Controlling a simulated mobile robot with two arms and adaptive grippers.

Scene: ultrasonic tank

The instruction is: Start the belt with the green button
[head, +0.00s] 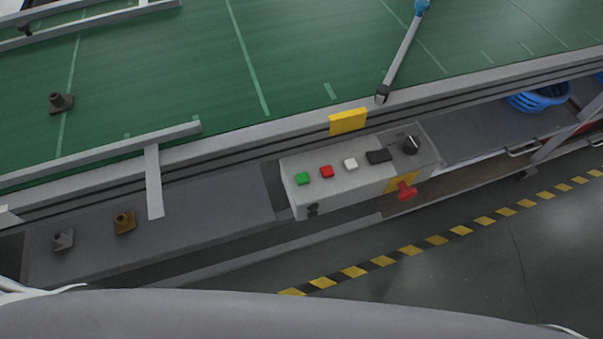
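The green button (302,178) is at the left end of a light grey control box (345,190) fixed along the near side of the conveyor. To its right on the same face are a red button (327,171), a white button (350,164), a dark display or switch (379,156) and a black knob (410,145). The green conveyor belt (190,85) runs across the upper part of the head view. Neither of my grippers is in view.
A red knob (405,191) sticks out from the box's front. Metal guide rails (110,152) line the belt. Dark, brown and grey fittings sit on the belt (60,102) and side shelf (124,222). Yellow-black tape (383,261) marks the floor.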

